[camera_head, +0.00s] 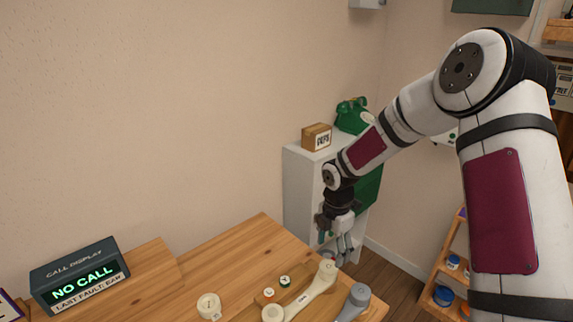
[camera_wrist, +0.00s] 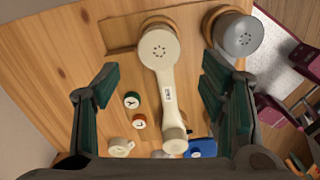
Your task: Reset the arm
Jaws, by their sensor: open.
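My gripper (camera_wrist: 155,98) is open and empty, pointing down above the wooden table (camera_head: 228,268). In the wrist view its two green-padded fingers stand apart on either side of a cream handset (camera_wrist: 168,85), which lies lower on the table. The handset also shows in the head view (camera_head: 302,295), below my gripper. A grey handset (camera_wrist: 238,36) lies to its right in the wrist view, and it also shows in the head view (camera_head: 353,303). My arm reaches in from the right, bent at the elbow.
A call display (camera_head: 80,277) reading "NO CALL" stands at the table's left. Small round pieces (camera_head: 284,281) and a cream cup-like item (camera_head: 209,305) lie near the handset. A white shelf (camera_head: 298,185) behind my gripper bears a box (camera_head: 316,137) and a green phone (camera_head: 352,116).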

